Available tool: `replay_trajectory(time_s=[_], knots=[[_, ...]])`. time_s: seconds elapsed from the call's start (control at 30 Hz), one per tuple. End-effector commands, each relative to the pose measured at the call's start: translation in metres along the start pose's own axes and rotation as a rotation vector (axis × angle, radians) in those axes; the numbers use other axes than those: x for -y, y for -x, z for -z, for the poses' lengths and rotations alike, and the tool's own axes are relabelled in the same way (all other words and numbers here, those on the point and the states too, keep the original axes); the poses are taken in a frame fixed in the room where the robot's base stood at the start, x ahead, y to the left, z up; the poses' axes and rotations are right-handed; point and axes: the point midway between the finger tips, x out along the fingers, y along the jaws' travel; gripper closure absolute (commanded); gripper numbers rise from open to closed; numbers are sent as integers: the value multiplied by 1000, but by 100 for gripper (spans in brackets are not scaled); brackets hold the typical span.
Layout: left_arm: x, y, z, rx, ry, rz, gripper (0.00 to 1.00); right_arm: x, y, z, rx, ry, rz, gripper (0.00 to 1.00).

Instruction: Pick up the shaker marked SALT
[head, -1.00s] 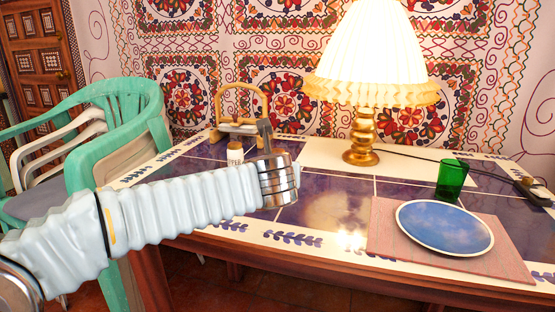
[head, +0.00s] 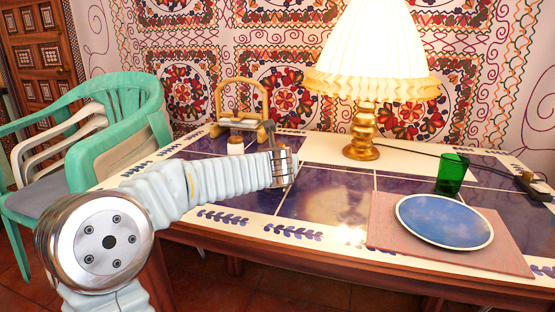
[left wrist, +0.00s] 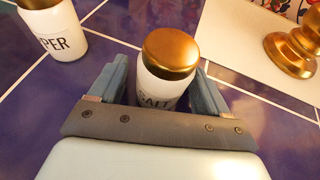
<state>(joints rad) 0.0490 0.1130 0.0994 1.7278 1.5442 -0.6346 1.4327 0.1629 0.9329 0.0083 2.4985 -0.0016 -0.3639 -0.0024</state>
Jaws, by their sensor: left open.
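In the left wrist view, a white shaker with a gold-brown lid (left wrist: 168,62) stands between the fingers of my open left gripper (left wrist: 159,75). Its label reads as SALT, partly cut off by the gripper body. A finger is on each side of it, and the jaws are not closed on it. A second shaker (left wrist: 62,36), its label ending in "PER", stands to the left, outside the fingers. In the head view my left gripper (head: 283,158) is low over the table, and a small white shaker (head: 236,146), label unreadable, shows behind my arm. My right gripper is out of view.
A lit lamp (head: 362,135) stands at the table's back middle. A wooden holder (head: 241,128) is at the back left. A green glass (head: 452,175) and a blue plate (head: 444,220) on a pink mat (head: 385,234) are at the right. A green chair (head: 112,95) stands left.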

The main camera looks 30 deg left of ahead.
Motion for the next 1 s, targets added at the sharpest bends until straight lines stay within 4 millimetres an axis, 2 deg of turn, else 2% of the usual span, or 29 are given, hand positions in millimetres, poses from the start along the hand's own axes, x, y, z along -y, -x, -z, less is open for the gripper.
replay_trajectory(time_s=[0.1,0.5,0.77,0.87,1.0], knots=[[0,0,0,0,0,0,23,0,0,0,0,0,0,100],[0,1,0,0,1,0,82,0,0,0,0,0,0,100],[0,2,-2,0,1,0,82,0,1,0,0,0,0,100],[0,4,-9,1,2,1,82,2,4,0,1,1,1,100],[0,12,-28,3,3,1,82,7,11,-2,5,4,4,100]])
